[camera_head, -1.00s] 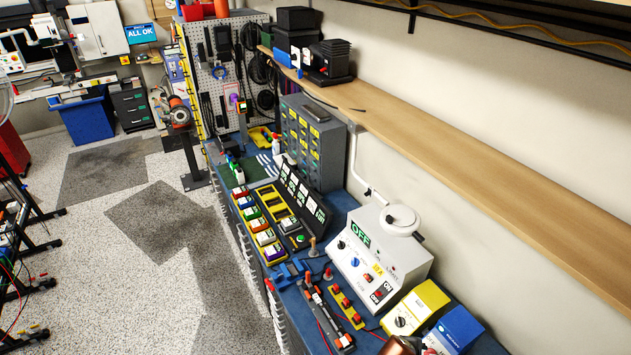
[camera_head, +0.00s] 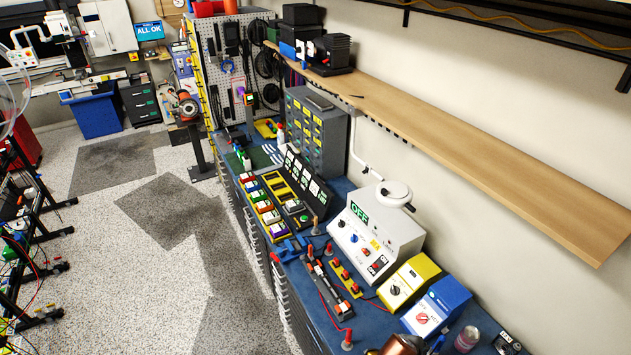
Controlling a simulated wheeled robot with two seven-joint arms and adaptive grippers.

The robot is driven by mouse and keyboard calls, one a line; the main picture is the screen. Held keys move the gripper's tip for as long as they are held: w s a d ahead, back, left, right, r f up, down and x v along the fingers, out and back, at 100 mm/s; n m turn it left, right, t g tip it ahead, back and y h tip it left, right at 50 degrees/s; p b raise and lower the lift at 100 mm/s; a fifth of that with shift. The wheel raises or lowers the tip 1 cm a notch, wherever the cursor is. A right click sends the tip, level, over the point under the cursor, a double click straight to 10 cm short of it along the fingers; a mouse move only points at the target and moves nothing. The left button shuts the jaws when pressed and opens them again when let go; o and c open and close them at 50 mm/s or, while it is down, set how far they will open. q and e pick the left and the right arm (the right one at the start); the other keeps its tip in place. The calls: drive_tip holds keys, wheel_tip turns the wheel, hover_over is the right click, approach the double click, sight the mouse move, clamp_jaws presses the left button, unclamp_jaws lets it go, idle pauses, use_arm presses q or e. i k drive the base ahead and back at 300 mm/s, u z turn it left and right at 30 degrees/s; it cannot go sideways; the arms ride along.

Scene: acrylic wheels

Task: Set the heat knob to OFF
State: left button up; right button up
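A white machine (camera_head: 405,238) with a round white top (camera_head: 396,190) stands on the blue bench, and its green display (camera_head: 359,214) reads OFF. Its sloped front carries a small blue knob (camera_head: 353,239) and a red control (camera_head: 375,266) beside a black ON/OFF plate (camera_head: 382,260). A yellow-topped box (camera_head: 424,268) with a dark dial (camera_head: 396,290) and a blue-topped box (camera_head: 448,294) with a red dial (camera_head: 423,318) stand to its right. The small labels are unreadable, so I cannot tell which is the heat knob. Neither of my grippers is in view.
A wooden shelf (camera_head: 480,150) runs along the wall above the bench (camera_head: 376,335). Coloured switch boxes (camera_head: 265,210), red-handled parts (camera_head: 346,281) and a copper item (camera_head: 402,345) crowd the bench. The speckled floor (camera_head: 120,255) left of it is open, with a black rack (camera_head: 30,250) further left.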

sight(421, 317)
drive_tip(key=z, duration=1.55)
drive_tip(key=k, duration=0.55)
drive_tip(key=z, duration=0.15)
